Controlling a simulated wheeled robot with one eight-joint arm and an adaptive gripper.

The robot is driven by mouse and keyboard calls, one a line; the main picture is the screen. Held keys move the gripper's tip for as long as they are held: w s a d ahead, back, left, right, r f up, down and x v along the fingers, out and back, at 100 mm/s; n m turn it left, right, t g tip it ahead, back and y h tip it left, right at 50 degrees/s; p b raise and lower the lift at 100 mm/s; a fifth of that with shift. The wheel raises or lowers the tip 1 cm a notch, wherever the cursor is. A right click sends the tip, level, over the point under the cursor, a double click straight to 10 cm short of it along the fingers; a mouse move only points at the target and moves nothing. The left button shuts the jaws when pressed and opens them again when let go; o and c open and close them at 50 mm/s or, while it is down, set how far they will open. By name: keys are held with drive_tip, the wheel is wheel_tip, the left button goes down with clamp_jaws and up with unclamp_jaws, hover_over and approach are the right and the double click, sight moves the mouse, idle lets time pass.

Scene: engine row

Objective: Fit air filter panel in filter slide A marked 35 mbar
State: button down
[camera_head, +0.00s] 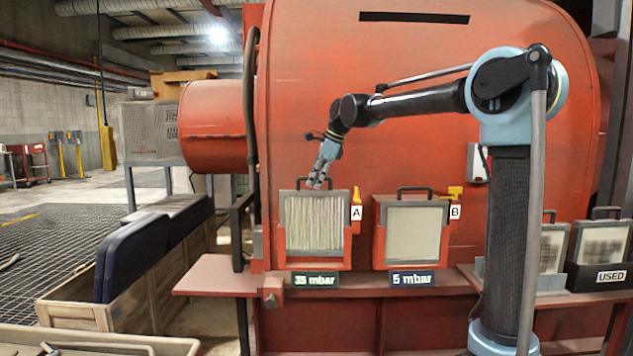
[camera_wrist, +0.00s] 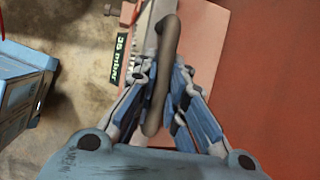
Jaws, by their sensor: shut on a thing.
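A grey-framed filter panel with pale pleats (camera_head: 314,226) stands upright in the red frame of filter slide A (camera_head: 347,251), above the 35 mbar plate (camera_head: 315,281). Its top edge sits a little above the slide's sides; I cannot tell whether it is fully down. My gripper (camera_head: 317,183) is shut on the panel's dark top handle, which shows between the fingers in the wrist view (camera_wrist: 168,40). The yellow latch by tag A (camera_head: 356,194) stands upright. The 35 mbar plate also shows in the wrist view (camera_wrist: 125,58).
Slide B (camera_head: 378,250) beside it holds a smoother pale panel (camera_head: 413,232) above a 5 mbar plate; its yellow latch (camera_head: 455,191) lies crosswise. Dirty panels stand at right by a USED bin (camera_head: 610,276). A wooden crate (camera_head: 75,308) with dark pads is at left.

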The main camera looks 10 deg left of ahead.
drive_tip(key=shift+f, duration=1.75)
drive_tip(key=c, duration=1.6)
unclamp_jaws()
drive_tip(key=shift+o, duration=0.2)
drive_tip(key=w+v, duration=0.1)
drive_tip(key=v, duration=1.1)
drive_tip(key=shift+s, duration=0.45)
